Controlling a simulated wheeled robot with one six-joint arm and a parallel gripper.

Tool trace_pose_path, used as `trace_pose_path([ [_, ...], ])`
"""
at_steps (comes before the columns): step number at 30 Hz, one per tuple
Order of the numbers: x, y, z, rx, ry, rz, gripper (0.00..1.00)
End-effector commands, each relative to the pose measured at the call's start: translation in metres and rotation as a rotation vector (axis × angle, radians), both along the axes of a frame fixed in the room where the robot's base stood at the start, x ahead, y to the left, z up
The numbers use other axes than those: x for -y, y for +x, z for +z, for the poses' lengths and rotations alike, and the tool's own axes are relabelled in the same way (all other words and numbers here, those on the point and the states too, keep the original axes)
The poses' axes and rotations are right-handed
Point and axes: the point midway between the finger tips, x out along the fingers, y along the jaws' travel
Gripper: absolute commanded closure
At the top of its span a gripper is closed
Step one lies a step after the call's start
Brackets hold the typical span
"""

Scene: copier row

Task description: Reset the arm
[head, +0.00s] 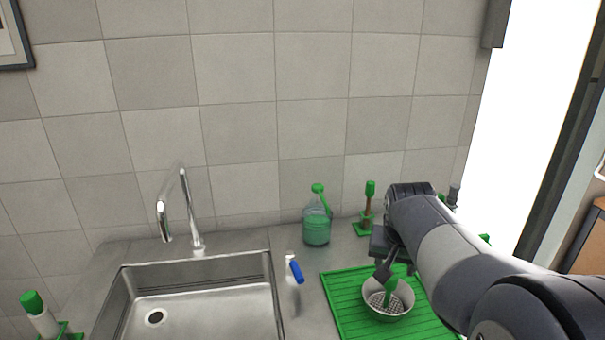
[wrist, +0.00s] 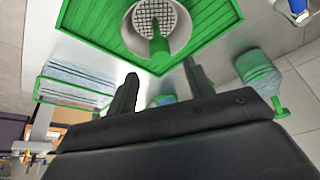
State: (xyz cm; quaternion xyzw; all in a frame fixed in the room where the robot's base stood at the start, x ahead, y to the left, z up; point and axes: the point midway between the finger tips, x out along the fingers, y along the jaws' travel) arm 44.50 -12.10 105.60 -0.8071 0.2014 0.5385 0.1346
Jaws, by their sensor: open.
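My arm reaches in from the right in the head view. My gripper (head: 384,268) is low over the green ribbed mat (head: 345,300), by a white bowl (head: 388,312) with a grid-like bottom. My arm hides part of the counter behind.
A steel sink (head: 200,300) with a tall faucet (head: 183,205) lies left. A green soap bottle (head: 317,222), a green stand (head: 368,208) and a blue-handled item (head: 295,270) are near the mat. A green-capped bottle (head: 38,312) stands far left. A tiled wall (head: 240,130) closes the back.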

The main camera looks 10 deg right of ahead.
Motion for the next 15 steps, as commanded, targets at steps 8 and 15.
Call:
trace_pose_path([
  [8, 0.010, 0.018, -0.052, -0.006, 0.001, -0.001, 0.50],
  [15, 0.018, 0.032, -0.093, -0.005, 0.001, -0.002, 0.50],
])
